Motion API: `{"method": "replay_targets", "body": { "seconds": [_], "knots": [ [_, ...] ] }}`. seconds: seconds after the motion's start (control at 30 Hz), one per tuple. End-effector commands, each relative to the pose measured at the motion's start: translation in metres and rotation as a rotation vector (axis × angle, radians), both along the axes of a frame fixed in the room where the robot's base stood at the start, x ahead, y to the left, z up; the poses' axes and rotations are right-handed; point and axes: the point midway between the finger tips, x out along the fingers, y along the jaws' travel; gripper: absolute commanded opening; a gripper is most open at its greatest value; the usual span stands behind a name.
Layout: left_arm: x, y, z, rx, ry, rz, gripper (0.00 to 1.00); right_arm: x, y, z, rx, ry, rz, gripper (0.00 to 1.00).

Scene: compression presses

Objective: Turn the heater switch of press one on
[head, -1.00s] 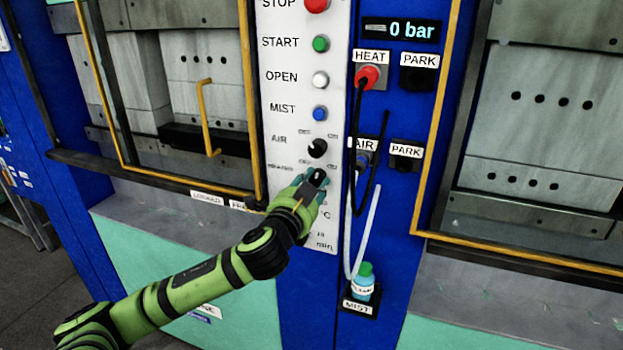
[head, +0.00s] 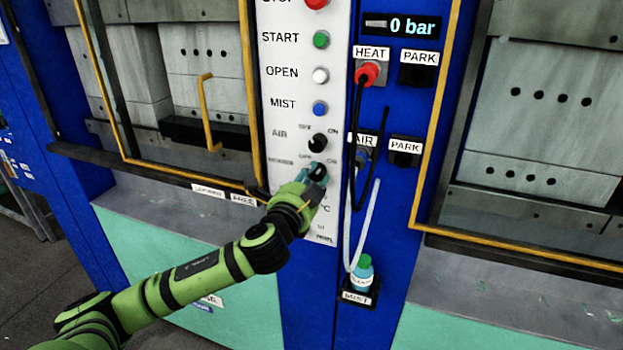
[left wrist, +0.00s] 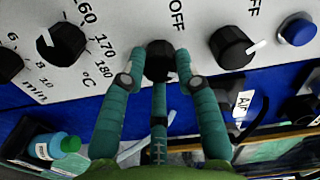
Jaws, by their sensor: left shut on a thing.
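The heater switch is a black rotary knob (left wrist: 159,61) on the white control panel (head: 286,105) of the left press, just below the black AIR knob (head: 317,142). My left gripper (head: 316,173) is at this switch, coming from the lower left. In the left wrist view my left gripper (left wrist: 160,70) has its teal fingers shut on the knob from both sides. An OFF mark shows beside the knob. Its pointer is not clearly visible, so I cannot tell its setting. My right gripper is not in view.
A temperature knob (left wrist: 62,45) sits beside the gripped switch, and the AIR knob (left wrist: 232,47) is on its other side. To the panel's right hang a black hose (head: 358,115) and a white tube (head: 369,220). A MIST bottle (head: 363,270) stands below.

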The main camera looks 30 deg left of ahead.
Motion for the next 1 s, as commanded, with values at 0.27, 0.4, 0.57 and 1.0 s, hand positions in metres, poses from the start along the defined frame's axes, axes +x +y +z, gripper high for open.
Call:
{"method": "replay_targets", "body": {
  "seconds": [0.27,0.4,0.57,1.0],
  "knots": [
    [0.0,-0.001,0.005,0.003,-0.011,-0.004,0.56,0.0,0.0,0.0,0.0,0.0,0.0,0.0],
    [0.0,-0.001,0.003,0.001,-0.007,-0.003,0.56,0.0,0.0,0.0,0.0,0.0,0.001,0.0],
    [-0.006,-0.002,0.001,0.0,-0.003,-0.003,0.56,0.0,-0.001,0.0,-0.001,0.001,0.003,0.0],
    [-0.065,-0.019,0.002,0.003,-0.006,-0.006,0.56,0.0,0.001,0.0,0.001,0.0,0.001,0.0]
  ]
}}
